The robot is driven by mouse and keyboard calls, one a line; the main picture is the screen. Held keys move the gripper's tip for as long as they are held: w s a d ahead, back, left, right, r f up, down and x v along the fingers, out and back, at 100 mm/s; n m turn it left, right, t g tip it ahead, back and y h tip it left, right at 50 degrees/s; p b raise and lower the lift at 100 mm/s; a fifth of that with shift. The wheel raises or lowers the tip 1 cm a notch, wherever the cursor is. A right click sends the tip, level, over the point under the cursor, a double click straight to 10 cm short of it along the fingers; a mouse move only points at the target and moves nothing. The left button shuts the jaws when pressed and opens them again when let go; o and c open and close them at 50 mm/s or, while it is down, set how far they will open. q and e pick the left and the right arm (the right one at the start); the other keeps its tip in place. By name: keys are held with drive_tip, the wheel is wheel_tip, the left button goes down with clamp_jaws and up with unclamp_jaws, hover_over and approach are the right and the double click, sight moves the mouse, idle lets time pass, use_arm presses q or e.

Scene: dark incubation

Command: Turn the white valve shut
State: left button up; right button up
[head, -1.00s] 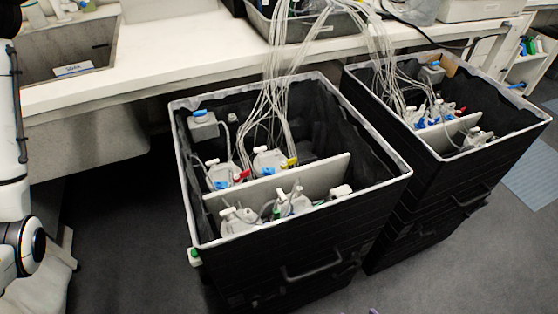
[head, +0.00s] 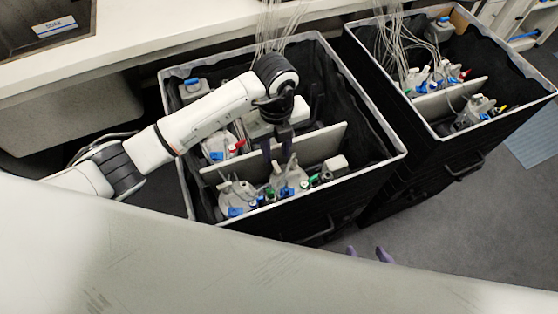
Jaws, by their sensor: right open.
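The black crate (head: 385,168) in the middle holds several bottles with tube fittings and coloured valves. Pale fittings (head: 290,172) stand in its front part, just below my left gripper. I cannot tell for sure which of them is the white valve; it may be partly hidden by the gripper. My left gripper (head: 278,155) reaches down into the crate by the divider, its two dark fingers apart, with no clear hold on anything. My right gripper (head: 370,252) shows only its purple fingertips, apart and empty, in front of the crate above the floor.
A pale divider (head: 325,145) splits the crate. A second black crate (head: 425,140) with similar bottles stands to the right. Thin tubes rise from both crates. A white bench (head: 180,35) runs behind. A large pale surface fills the bottom foreground.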

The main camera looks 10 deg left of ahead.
sight(277, 168)
use_arm(q)
wheel_tip(277, 168, down, 7)
idle(0.3)
clamp_jaws()
